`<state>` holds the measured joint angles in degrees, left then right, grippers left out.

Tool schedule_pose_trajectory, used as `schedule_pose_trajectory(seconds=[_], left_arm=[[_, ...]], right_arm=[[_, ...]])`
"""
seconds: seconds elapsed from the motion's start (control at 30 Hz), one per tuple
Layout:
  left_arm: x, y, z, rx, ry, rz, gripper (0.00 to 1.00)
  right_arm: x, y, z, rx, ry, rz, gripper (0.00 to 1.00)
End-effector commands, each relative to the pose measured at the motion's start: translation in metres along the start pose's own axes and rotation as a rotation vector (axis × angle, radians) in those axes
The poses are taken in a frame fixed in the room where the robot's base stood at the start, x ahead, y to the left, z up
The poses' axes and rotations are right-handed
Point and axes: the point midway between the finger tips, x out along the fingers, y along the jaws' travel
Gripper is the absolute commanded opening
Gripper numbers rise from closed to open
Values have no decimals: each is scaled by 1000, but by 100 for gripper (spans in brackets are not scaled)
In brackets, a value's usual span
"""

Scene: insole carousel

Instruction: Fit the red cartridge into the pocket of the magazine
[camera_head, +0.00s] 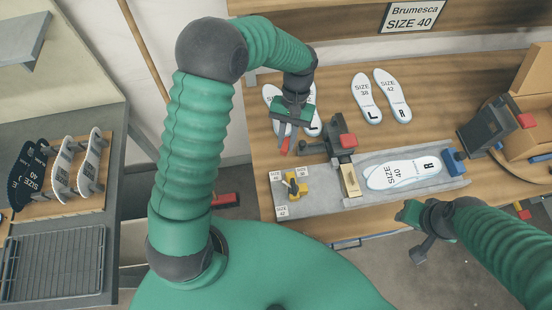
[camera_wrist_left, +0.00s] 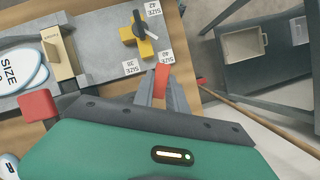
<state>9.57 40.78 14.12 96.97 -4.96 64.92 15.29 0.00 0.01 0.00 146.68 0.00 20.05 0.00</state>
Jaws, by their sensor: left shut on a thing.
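My left gripper (camera_head: 286,143) is shut on the small red cartridge (camera_head: 285,147) and holds it above the wooden bench, left of the dark clamp. In the left wrist view the red cartridge (camera_wrist_left: 162,78) sticks out between the tips of the grey fingers (camera_wrist_left: 165,92), close to the size labels. I cannot tell which part is the magazine, and no pocket shows clearly. My right gripper (camera_head: 418,222) hangs in front of the bench at the right; its fingers do not show clearly.
A dark clamp with a red knob (camera_head: 347,141) stands beside the grey fixture tray (camera_head: 400,190), which holds white insoles (camera_head: 403,173). A yellow selector (camera_head: 297,190) with a dark lever sits among size labels. More insoles (camera_head: 366,98) lie behind. A rack (camera_head: 65,196) stands at left.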

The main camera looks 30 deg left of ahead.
Motion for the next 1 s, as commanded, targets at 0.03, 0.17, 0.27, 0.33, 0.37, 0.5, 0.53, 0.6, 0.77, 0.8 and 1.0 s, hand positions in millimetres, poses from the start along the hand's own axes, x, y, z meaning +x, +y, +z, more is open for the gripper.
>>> schedule_pose_trajectory(seconds=[0.03, 0.17, 0.27, 0.33, 0.37, 0.5, 0.53, 0.6, 0.77, 0.8, 1.0], left_arm=[[5, -6, 2, 71, -2, -32, 0], [21, -9, 19, 295, -7, -132, 0], [38, -1, 34, 416, -4, -183, 0], [52, 4, 46, 503, -2, -220, 0], [57, 6, 50, 540, -1, -235, 0], [83, 11, 73, 717, -2, -306, 0], [88, 12, 78, 751, -2, -319, 0], [98, 12, 88, 828, -4, -348, 0], [111, 12, 102, 937, -7, -387, 0], [112, 12, 103, 945, -7, -389, 0], [111, 12, 103, 945, -7, -389, 0]], right_arm=[[9, 0, 2, 0, 0, 0, 36], [23, 0, 5, 0, 0, 0, 36], [30, 0, 7, 0, 0, 0, 36], [36, 0, 8, 0, 0, 0, 36], [39, 0, 9, 0, 0, 0, 36], [50, 0, 12, 0, 0, 0, 36], [52, 0, 12, 0, 0, 0, 36], [57, 0, 13, 0, 0, 0, 36], [61, 0, 14, 0, 0, 0, 36], [61, 0, 14, 0, 0, 0, 36], [60, 0, 14, 0, 0, 0, 36]])
